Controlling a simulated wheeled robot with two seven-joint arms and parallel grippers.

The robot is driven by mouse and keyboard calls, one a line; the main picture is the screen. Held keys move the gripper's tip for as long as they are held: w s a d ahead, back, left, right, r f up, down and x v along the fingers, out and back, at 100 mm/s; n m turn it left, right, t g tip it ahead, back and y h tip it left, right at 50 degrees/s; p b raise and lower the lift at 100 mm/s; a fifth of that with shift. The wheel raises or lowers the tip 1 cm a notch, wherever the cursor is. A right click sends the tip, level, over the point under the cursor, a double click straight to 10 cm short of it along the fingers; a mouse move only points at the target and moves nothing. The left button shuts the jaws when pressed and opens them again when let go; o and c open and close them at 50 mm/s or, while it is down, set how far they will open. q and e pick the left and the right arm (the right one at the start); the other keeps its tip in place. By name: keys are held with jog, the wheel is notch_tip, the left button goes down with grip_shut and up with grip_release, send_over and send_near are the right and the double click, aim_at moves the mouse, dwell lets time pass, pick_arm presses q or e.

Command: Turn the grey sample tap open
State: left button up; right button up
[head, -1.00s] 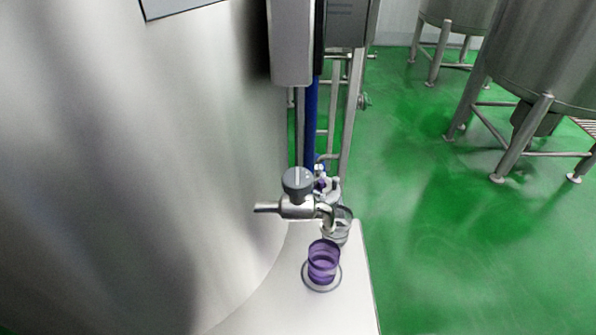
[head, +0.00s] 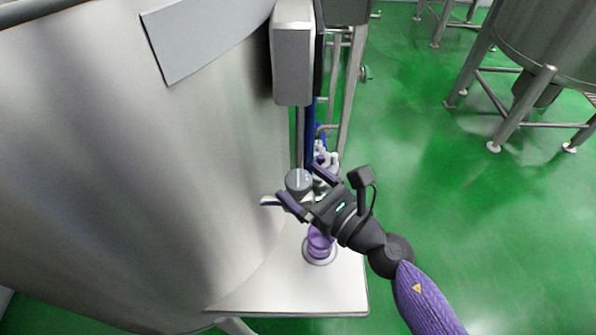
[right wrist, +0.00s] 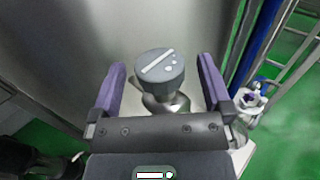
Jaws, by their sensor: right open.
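The grey sample tap has a round grey knob (head: 298,181) with a white line on top, on a metal body at the tank's side. In the head view the line runs roughly up and down the picture. In the right wrist view the knob (right wrist: 160,75) stands between the two purple fingers, with a visible gap on each side. My right gripper (head: 297,182) is open, its fingers reaching in from the right on either side of the knob. It also shows in the right wrist view (right wrist: 161,66). My left gripper is out of view.
A purple cup (head: 319,242) stands on a round base below the tap, partly covered by my gripper. The pale shelf (head: 270,292) around it is bare. The large steel tank (head: 150,190) fills the left. A grey box (head: 293,60) and pipes stand behind.

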jog(key=shift+x, duration=0.8)
